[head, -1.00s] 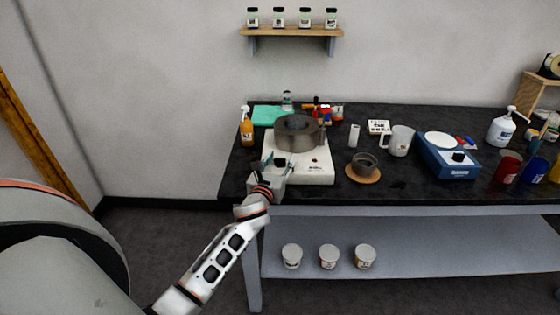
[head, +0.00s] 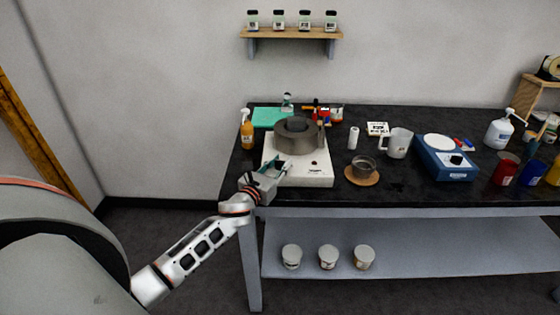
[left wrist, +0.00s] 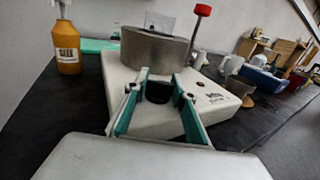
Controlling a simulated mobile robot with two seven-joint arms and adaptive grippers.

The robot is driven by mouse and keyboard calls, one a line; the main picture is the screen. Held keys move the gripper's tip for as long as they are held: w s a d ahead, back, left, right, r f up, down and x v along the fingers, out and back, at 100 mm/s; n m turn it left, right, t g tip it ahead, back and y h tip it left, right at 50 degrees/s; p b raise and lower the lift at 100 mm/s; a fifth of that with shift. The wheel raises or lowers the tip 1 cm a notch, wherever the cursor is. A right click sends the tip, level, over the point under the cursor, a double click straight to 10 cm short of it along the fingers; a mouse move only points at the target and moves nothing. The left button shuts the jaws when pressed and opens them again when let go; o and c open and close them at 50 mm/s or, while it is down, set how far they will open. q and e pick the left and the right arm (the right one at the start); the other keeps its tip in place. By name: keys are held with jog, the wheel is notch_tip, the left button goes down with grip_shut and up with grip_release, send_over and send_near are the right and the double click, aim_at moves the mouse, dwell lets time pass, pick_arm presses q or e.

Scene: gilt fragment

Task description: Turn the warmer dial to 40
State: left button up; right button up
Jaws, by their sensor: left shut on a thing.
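The warmer (head: 312,177) is a white box near the front left of the black bench, with a grey metal pot (head: 297,135) on top. It also shows in the left wrist view (left wrist: 132,112). Its black dial (left wrist: 158,92) is on the front left part of the warmer, between the teal-lined fingers of my left gripper (left wrist: 162,88). My left gripper (head: 277,168) is shut on the dial, which it largely hides in the head view. The dial's scale and setting cannot be read. My right gripper is not in view.
An orange pump bottle (head: 247,130) stands left behind the warmer. A small dark bowl on a cork mat (head: 361,180), a pale mug (head: 398,144) and a blue device (head: 448,163) are to the right. The red-ended tool (left wrist: 198,22) rises beside the pot.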

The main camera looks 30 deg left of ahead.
pick_arm(q)
jog(key=shift+a+m+h, duration=0.1)
jog(key=shift+m+h, duration=0.6)
jog(key=shift+h, duration=0.4)
jog(key=shift+m+h+b, duration=0.3)
jog(key=shift+h+b, duration=0.15)
jog(key=shift+h, duration=0.05)
jog(key=shift+f+m+h+b, duration=0.1)
jog(key=shift+m+h+b, duration=0.55)
jog(key=shift+h, duration=0.55)
jog(key=shift+m+g, duration=0.25)
jog(key=shift+g, duration=0.05)
jog(key=o, duration=1.1)
